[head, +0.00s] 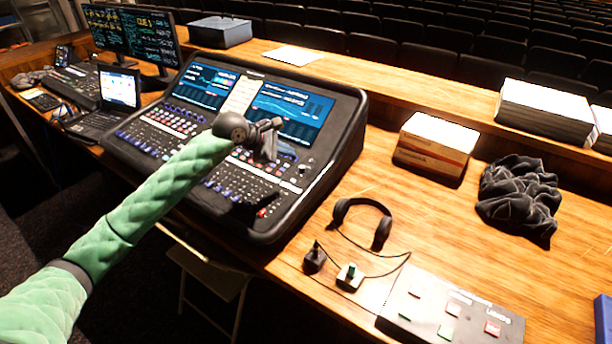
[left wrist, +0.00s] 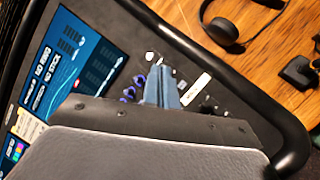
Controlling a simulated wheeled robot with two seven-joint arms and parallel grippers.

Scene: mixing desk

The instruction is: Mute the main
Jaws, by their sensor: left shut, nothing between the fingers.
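The mixing desk (head: 150,130) stands on the wooden counter, with two lit screens at its back and rows of small keys and knobs below. My left gripper (head: 268,158) is shut and empty above the right part of the desk, just in front of the right screen. In the left wrist view the shut fingers (left wrist: 163,88) point down at the panel, close to purple knobs (left wrist: 128,94) and a white label strip (left wrist: 196,90). A red key (head: 262,212) shows near the desk's front right edge. I cannot read which control is the main mute. My right gripper is not in view.
A box (head: 435,145) and a dark cloth (head: 519,195) lie farther right. A laptop (head: 119,90) and monitors (head: 152,38) stand at the left.

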